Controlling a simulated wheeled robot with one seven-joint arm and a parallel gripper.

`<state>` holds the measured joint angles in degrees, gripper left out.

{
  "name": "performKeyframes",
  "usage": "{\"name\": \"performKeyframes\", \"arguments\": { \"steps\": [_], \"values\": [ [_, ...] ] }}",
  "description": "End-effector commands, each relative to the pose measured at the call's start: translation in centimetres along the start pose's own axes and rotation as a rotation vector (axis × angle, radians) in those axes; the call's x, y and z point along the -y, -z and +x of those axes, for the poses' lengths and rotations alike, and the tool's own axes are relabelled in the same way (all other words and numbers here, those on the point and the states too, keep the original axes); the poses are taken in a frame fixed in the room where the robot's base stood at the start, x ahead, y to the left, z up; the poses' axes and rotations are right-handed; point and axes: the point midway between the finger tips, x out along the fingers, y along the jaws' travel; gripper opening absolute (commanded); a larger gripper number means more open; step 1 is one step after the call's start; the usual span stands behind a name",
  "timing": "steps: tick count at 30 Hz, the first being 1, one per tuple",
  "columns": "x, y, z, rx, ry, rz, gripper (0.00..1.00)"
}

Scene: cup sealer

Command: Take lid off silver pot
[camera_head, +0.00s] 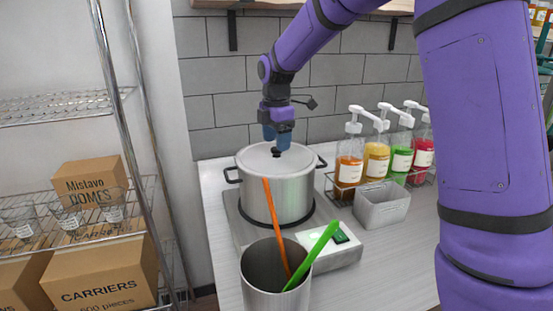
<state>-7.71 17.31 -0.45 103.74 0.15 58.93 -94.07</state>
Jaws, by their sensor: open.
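The silver pot (281,199) stands upright on a flat cooker (342,254) on the counter, with two dark side handles. Its lid (257,158) sits on top and covers it. The lid's small black knob (276,153) is at the lid's middle. My gripper (277,147) is open and points down from above, with its blue fingers right at the knob. I cannot tell whether the fingers touch the knob.
A metal container (272,294) with an orange stick and a green stick stands in front of the pot. Right of the pot are a grey bin (381,207) and several pump bottles (376,160). A wire shelf with boxes (103,274) is at left. Bare counter (395,265) lies at front right.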

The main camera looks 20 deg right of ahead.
Motion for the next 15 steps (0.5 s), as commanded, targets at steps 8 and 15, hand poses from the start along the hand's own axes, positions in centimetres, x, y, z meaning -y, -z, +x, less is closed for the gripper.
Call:
{"name": "performKeyframes", "arguments": {
  "steps": [8,15],
  "values": [
    [0.0,0.0,2.4,0.0,0.001,0.001,0.65],
    [0.0,0.0,2.4,0.0,0.0,0.001,0.56]
  ]
}}
